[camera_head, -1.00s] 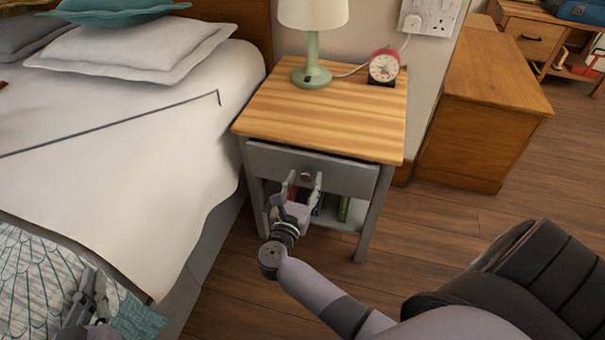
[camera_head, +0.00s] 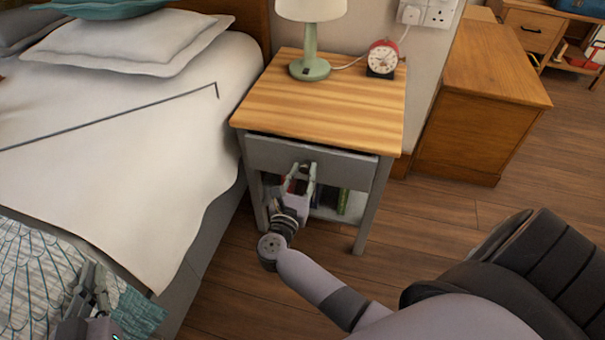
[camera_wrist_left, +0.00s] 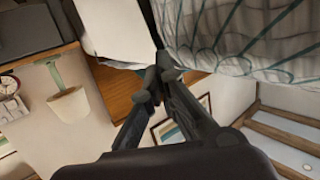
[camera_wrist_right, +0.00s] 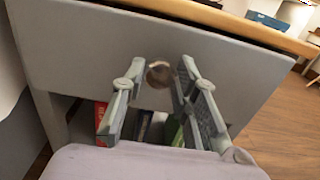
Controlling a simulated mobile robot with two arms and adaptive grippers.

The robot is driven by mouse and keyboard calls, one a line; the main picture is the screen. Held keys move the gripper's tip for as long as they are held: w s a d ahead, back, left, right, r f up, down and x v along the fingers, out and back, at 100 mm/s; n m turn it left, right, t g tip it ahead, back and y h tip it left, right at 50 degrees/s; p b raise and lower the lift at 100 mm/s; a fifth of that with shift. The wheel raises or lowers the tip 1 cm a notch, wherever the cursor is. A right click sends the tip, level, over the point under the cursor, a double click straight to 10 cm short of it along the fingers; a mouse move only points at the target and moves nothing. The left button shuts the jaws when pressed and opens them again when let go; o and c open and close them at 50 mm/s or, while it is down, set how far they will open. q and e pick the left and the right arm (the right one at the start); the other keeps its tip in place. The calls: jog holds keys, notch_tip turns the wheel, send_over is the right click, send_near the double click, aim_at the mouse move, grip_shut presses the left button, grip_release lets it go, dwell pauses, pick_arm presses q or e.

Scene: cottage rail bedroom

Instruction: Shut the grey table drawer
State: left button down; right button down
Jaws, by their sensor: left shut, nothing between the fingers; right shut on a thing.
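The grey table drawer (camera_head: 315,163) is in the wooden-topped nightstand, in the middle of the head view. A dark gap shows between its front and the tabletop, so it stands slightly out. My right gripper (camera_head: 304,167) is at the drawer front, shut on its round knob (camera_wrist_right: 159,74), with one finger on each side in the right wrist view. The fingers partly hide the drawer front (camera_wrist_right: 80,50). My left gripper (camera_head: 96,282) is shut and empty, over the bed's patterned cover at the lower left; its closed fingers (camera_wrist_left: 160,76) show in the left wrist view.
A green lamp (camera_head: 310,62) and a red alarm clock (camera_head: 383,58) stand on the nightstand top (camera_head: 320,105). Books (camera_head: 343,200) sit on the shelf below the drawer. The bed (camera_head: 110,150) is close on the left. Wooden floor (camera_head: 440,215) is open at the right.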

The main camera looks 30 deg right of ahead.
dwell(0.3)
